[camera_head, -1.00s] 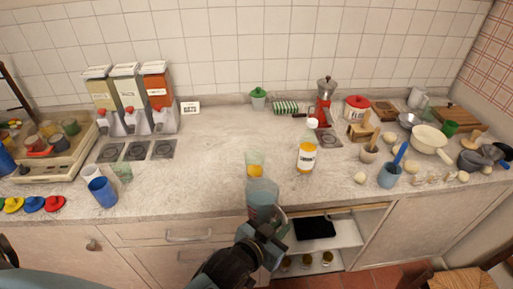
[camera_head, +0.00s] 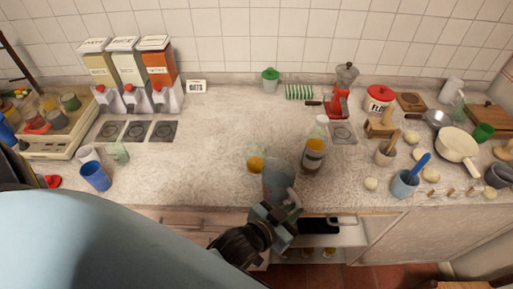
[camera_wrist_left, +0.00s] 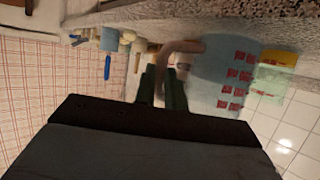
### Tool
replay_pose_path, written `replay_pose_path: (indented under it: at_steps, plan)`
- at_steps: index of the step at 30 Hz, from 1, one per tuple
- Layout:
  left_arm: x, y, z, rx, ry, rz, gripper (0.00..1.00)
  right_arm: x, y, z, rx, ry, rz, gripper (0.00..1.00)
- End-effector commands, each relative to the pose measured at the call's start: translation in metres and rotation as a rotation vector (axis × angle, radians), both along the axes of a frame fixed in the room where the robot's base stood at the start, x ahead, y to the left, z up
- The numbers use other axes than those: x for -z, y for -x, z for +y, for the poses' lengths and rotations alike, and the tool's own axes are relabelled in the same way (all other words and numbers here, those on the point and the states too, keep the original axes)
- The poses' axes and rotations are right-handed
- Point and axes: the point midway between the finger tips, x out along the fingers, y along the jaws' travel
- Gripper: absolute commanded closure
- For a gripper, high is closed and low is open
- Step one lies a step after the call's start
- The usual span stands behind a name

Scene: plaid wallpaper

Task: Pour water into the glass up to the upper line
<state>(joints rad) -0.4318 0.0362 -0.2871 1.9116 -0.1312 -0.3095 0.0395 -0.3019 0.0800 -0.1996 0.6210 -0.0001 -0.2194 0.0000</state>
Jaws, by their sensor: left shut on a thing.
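The glass (camera_head: 255,159) stands on the counter near its front edge, with orange-yellow in its lower part. A see-through bluish jug (camera_head: 277,181) is just right of and in front of it in the head view. My left gripper (camera_head: 279,209) is shut on the jug's handle. In the wrist view, the jug (camera_wrist_left: 222,75) shows red markings and its handle (camera_wrist_left: 177,52) runs between my dark fingers (camera_wrist_left: 163,82). The glass (camera_wrist_left: 275,78) shows partly behind it. The jug's exact tilt and water level cannot be told. My right gripper is not in view.
A bottle with orange contents (camera_head: 314,153) stands close to the right of the jug. A blue cup (camera_head: 95,177) stands at left, and a blue holder (camera_head: 405,184) at right. The counter's middle (camera_head: 220,125) is clear behind the glass.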

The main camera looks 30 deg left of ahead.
Motion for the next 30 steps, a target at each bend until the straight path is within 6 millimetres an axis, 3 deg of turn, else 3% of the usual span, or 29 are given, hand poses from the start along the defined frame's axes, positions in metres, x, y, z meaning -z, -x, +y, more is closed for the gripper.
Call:
replay_pose_path:
  at_steps: [4,16,30]
  plan:
    - [-0.004,-0.002,0.001,0.0,0.011,-0.001,1.0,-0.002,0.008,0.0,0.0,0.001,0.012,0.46]
    - [-0.028,-0.007,0.014,0.002,0.161,0.072,1.0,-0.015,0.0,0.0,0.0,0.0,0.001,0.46]
    - [-0.098,-0.022,0.045,0.003,0.434,0.208,1.0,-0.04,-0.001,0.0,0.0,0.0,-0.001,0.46]
